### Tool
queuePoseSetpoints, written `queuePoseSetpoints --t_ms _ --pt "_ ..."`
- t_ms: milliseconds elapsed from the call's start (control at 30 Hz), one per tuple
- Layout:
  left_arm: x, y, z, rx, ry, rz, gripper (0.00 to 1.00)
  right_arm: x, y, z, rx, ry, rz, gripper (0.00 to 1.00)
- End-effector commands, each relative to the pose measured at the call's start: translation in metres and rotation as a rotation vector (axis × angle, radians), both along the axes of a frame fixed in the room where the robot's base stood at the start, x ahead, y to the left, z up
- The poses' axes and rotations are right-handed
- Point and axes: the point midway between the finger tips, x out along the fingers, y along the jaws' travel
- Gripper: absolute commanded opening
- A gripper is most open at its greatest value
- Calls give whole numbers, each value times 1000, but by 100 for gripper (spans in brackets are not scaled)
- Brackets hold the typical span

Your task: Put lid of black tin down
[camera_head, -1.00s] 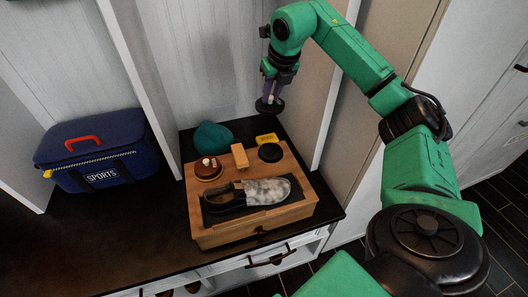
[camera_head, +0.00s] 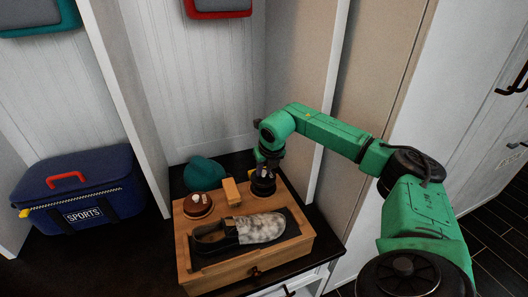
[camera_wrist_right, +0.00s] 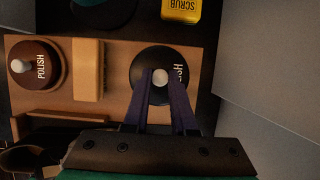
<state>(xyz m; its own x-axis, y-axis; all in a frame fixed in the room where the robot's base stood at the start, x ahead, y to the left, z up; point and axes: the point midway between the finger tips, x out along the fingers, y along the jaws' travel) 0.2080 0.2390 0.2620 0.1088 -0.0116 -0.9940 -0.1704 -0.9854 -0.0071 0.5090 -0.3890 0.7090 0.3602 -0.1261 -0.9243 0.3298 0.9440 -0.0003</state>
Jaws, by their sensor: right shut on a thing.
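My right gripper (camera_head: 264,168) is over the back right of the wooden box. In the right wrist view its fingers (camera_wrist_right: 161,84) are shut on the pale knob of the black lid (camera_wrist_right: 147,97), a round disc with partly covered light lettering. In the head view the lid (camera_head: 262,188) is low, at the black tin's place on the box top. The tin is hidden under it, and I cannot tell whether they touch. My left gripper is not in view.
The wooden box (camera_head: 196,271) bears a dark shoe with a grey mottled front (camera_head: 240,232), a brown polish tin (camera_head: 198,205) and a wooden block (camera_head: 231,191). A teal object (camera_head: 204,174) lies behind. A yellow scrub item (camera_wrist_right: 181,10) is beyond the lid. A blue sports bag (camera_head: 75,190) stands left.

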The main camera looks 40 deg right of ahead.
Motion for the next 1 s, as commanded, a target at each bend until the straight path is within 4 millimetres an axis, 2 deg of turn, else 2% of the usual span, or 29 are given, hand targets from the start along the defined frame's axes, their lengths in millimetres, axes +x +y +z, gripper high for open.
queuePoseSetpoints --t_ms 100,200,567,600,667,1000 --pt "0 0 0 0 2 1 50 0 0 -22 1 2 -1 0" --pt "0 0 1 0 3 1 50 0 0 -29 1 -1 -1 0" --pt "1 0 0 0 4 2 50 0 0 -33 1 -1 0 0" --pt "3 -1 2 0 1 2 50 0 0 -33 1 -1 0 32" --pt "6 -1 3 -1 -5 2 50 0 0 -32 1 -1 0 55" --pt "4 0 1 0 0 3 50 0 0 -33 1 -1 0 55"
